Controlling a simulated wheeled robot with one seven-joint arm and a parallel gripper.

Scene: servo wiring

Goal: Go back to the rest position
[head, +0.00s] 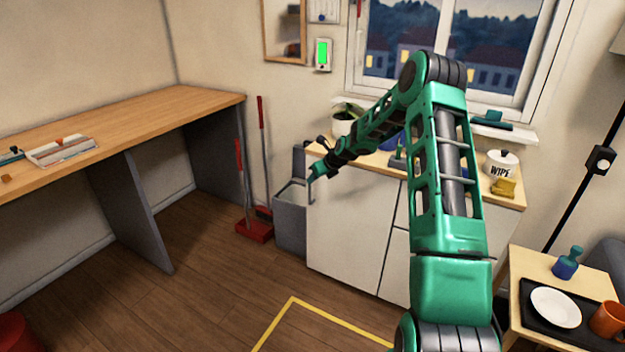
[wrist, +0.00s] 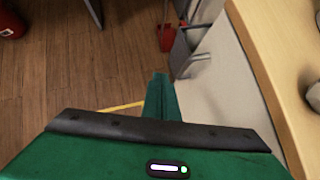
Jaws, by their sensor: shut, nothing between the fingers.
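My green arm reaches across the head view to the left, in front of a white cabinet (head: 352,225) with a wooden top. My gripper (head: 313,176) is at the arm's end, beside the cabinet's left edge and over a grey bin (head: 291,205). In the wrist view my gripper (wrist: 161,80) shows as green fingers shut together with nothing between them. It points down toward the floor next to the cabinet's wooden top (wrist: 275,60).
A red dustpan (head: 254,230) and a broom stand left of the bin. A wooden workbench (head: 140,108) runs along the left wall. A side table (head: 530,263) with a tray, plate and orange mug (head: 608,320) is at the right. The middle floor is clear, with yellow tape.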

